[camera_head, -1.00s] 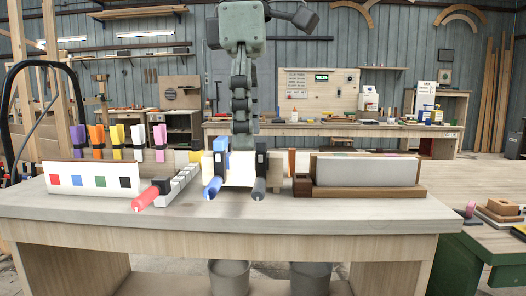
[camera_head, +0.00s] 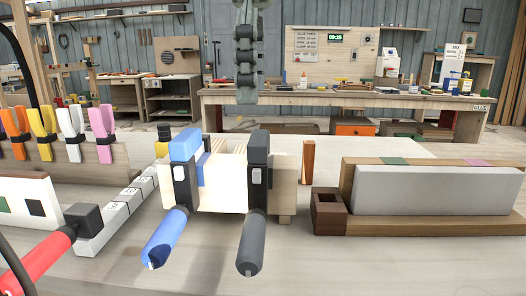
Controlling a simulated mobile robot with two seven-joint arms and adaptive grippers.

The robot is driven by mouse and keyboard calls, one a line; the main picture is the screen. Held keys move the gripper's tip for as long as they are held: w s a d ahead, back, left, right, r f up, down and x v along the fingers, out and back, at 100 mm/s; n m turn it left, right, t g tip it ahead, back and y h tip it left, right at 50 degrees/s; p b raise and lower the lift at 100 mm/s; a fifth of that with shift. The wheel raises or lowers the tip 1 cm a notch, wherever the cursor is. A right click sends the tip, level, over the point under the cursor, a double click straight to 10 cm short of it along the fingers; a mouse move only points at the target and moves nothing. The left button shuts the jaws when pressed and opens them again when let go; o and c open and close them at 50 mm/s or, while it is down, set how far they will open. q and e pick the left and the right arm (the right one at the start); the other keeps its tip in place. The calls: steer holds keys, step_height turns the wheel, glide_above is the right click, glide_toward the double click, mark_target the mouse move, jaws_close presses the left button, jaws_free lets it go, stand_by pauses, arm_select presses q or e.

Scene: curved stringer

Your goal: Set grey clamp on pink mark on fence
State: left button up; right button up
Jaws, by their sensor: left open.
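The grey clamp (camera_head: 250,240) has a dark grey handle and a dark head. It sits upright against a pale wooden block, to the right of a blue-handled clamp (camera_head: 166,236). The fence (camera_head: 430,190) stands at the right, a long wooden piece with a light grey face. On its top edge are a green mark (camera_head: 393,161) and, farther right, the pink mark (camera_head: 475,162). My left gripper (camera_head: 247,92) hangs down at top centre, open and empty, above the grey clamp's head in the picture. Its fingers overlap from this angle. My right gripper is not in view.
A red-handled clamp (camera_head: 42,262) lies at lower left near a white numbered strip (camera_head: 120,212). Coloured spring clamps (camera_head: 72,130) stand on a rack at the left. A small brown box (camera_head: 330,210) abuts the fence's left end.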

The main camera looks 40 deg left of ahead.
mark_target(259, 135)
arm_select(q)
steer(key=shift+w+a+f, duration=0.1)
steer(key=shift+w, duration=0.1)
steer(key=shift+f, duration=0.35)
steer(key=f, duration=0.4)
steer(key=shift+w+d+f, duration=0.1)
steer(key=shift+d, duration=0.2)
step_height(259, 135, down, 2)
steer(key=shift+w+f, duration=0.1)
steer(key=shift+f, duration=0.2)
steer(key=shift+c, duration=0.6)
steer(key=c, duration=1.2)
steer(key=shift+r, duration=0.1)
steer(key=c, duration=0.7)
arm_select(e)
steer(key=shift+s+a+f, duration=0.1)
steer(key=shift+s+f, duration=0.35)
